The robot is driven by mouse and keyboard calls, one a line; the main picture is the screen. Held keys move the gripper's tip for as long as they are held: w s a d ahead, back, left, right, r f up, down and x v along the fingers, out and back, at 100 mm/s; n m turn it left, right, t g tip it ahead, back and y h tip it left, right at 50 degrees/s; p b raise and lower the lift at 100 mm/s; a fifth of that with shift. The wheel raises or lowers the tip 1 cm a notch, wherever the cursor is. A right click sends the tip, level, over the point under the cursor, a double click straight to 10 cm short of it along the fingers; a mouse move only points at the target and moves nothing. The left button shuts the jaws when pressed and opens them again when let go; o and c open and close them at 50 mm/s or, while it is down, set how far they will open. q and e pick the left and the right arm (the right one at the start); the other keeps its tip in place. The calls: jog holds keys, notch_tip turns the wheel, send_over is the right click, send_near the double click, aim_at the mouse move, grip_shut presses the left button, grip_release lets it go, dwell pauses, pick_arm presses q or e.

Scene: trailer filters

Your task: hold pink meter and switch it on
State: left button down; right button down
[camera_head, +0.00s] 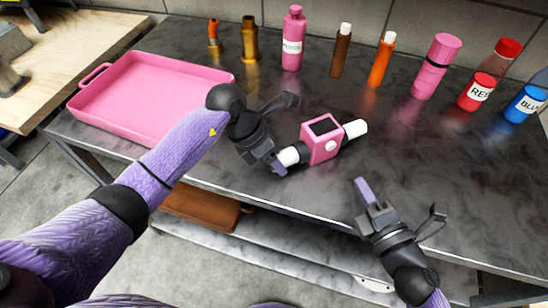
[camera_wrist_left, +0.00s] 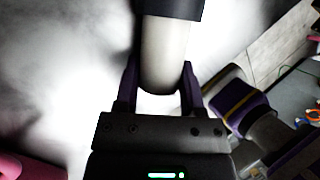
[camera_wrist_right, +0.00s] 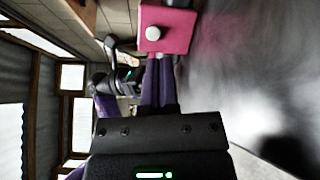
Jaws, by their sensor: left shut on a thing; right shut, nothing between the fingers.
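The pink meter (camera_head: 322,141) is a pink box with a dark screen, a round white button and white cylindrical ends on black collars. My left gripper (camera_head: 282,162) is shut on its left white end. In the left wrist view, that white end (camera_wrist_left: 165,52) sits between the fingers (camera_wrist_left: 160,88). My right gripper (camera_head: 363,188) is shut and empty, below and right of the meter in the head view. In the right wrist view, the pink box and its white button (camera_wrist_right: 153,33) appear just beyond the closed fingertips (camera_wrist_right: 159,62); I see no clear contact.
A pink tray (camera_head: 150,126) stands on the dark table's left side. Along the back stand a pink bottle (camera_head: 293,40), brown bottle (camera_head: 341,52), orange bottle (camera_head: 381,60), pink cylinder (camera_head: 436,67), red-labelled bottle (camera_head: 478,92) and blue-labelled bottle (camera_head: 525,104). The right-centre table is clear.

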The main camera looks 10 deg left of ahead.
jog(key=h, duration=0.1)
jog(key=m+h, duration=0.1)
jog(key=h, duration=0.1)
jog(key=shift+a+t, duration=0.3)
jog(key=shift+t, duration=0.1)
jog(key=m+h, duration=0.1)
jog(key=h, duration=0.1)
jog(key=shift+s+r+h, duration=0.1)
jog(key=shift+s+h, duration=0.05)
jog(key=shift+h, duration=0.15)
jog(key=h, duration=0.2)
jog(key=s+m+h, duration=0.1)
jog(key=h, duration=0.1)
jog(key=shift+s+d+r, duration=0.1)
jog(key=shift+s+d, duration=0.1)
jog(key=shift+d, duration=0.2)
send_near(341, 143)
jog(key=w, duration=0.4)
jog(key=shift+f, duration=0.25)
